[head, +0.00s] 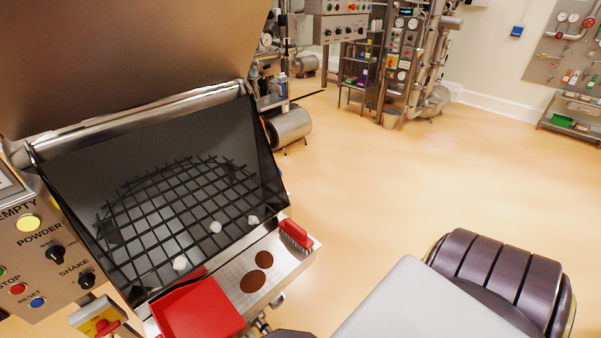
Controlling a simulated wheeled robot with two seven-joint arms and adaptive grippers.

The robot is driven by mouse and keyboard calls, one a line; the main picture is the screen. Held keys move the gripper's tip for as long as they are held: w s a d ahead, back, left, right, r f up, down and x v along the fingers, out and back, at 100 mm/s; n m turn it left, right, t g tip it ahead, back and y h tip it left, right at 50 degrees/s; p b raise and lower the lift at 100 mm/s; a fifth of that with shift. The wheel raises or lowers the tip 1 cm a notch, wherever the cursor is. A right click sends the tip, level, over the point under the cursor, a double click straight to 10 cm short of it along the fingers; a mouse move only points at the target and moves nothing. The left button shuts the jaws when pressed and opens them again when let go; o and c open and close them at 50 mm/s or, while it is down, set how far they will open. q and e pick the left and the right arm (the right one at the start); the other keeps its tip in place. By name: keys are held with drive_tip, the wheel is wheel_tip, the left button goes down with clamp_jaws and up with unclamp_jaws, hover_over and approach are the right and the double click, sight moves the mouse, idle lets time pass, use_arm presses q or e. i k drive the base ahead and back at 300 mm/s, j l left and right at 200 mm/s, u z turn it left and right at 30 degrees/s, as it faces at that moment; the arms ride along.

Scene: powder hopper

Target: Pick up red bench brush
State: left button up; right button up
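The red bench brush (296,233) lies at the right end of the metal front ledge (285,262) of the hopper. Its red handle is on top and its dark bristles point down toward the ledge. Neither of my grippers shows in the head view, so nothing is seen touching the brush.
The open hopper (130,165) has a dark grid with several white lumps on it. A red pan-like piece (200,308) sits left on the ledge, with two brown discs (254,281) between it and the brush. A control panel (48,255) stands left.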

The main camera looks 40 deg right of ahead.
sight(289, 229)
drive_tip(key=z, duration=1.3)
